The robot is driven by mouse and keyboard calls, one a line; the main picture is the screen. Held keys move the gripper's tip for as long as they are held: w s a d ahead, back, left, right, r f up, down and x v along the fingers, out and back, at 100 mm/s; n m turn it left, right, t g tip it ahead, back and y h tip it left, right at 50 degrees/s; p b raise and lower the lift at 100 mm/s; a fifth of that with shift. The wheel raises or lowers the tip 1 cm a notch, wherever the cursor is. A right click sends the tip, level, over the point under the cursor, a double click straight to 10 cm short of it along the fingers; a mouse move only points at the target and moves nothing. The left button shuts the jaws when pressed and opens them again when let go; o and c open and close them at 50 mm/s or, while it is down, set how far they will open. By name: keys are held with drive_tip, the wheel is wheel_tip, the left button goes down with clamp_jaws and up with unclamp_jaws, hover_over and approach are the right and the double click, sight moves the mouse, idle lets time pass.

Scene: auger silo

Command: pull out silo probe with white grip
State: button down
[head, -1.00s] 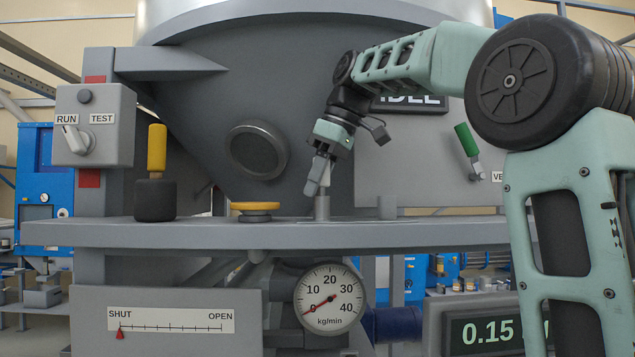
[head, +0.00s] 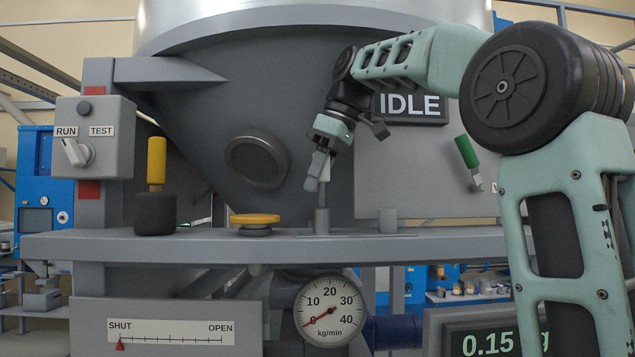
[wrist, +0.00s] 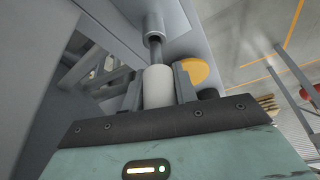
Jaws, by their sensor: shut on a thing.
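The silo probe's white grip (wrist: 158,86) is between the two jaws of my gripper (wrist: 158,85) in the wrist view. A thin grey rod runs from the grip into a grey socket (wrist: 153,25). In the head view my gripper (head: 317,172) is tilted above the grey socket (head: 321,221) on the shelf. The white grip (head: 325,170) shows only partly there, behind my fingers. My gripper is shut on the grip. The rod's lower end is hidden in the socket.
The grey shelf (head: 150,247) carries a yellow-handled tool in a black holder (head: 155,205), a yellow knob (head: 255,219) and a short grey post (head: 388,220). The silo cone (head: 270,100) stands close behind. An IDLE sign (head: 410,107) and green-handled lever (head: 467,152) are right.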

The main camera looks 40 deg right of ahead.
drive_tip(key=shift+r, duration=1.95)
drive_tip(key=shift+d, duration=0.1)
